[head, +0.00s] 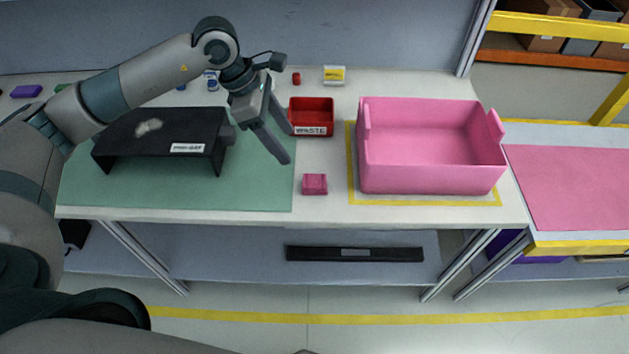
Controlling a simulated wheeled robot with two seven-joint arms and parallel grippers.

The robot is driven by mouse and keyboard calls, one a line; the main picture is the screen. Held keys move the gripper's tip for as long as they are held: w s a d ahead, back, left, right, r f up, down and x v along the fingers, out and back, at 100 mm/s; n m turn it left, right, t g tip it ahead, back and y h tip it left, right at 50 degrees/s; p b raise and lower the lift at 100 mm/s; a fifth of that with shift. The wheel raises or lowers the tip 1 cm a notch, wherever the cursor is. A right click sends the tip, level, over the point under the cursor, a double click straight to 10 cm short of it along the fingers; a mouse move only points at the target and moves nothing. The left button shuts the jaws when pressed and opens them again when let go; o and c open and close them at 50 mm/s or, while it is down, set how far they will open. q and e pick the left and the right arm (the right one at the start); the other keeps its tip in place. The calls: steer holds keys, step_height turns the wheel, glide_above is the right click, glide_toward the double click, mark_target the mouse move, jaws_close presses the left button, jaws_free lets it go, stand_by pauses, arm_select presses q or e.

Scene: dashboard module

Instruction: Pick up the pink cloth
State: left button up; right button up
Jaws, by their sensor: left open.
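The pink cloth (314,184) is a small, folded-looking square lying on the white table near its front edge, between the green mat and the pink bin. My left gripper (287,146) is above the table, up and to the left of the cloth and apart from it. Its fingers point down to the right, are spread open and hold nothing. My right gripper is not in view.
A red waste box (311,131) stands close to the gripper's right. A large pink bin (432,180) stands to the right inside yellow tape. A black dashboard module (207,152) sits on the green mat (250,196). The table around the cloth is clear.

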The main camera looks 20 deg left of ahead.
arm_select(q)
steer(key=p, duration=0.4)
glide_toward(314, 180)
steer(key=f, duration=0.2)
steer(key=shift+d+f, duration=0.45)
steer(key=shift+d+f+p, duration=0.25)
steer(key=shift+f+p, duration=0.15)
steer(key=shift+p, duration=0.2)
steer(key=shift+p+x, duration=0.7)
steer(key=shift+x, duration=0.05)
steer(key=shift+p+x, duration=0.45)
steer(key=shift+x, duration=0.95)
steer(key=shift+w, duration=0.15)
steer(key=shift+c, duration=0.2)
steer(key=shift+r, duration=0.1)
steer(key=c, duration=1.1)
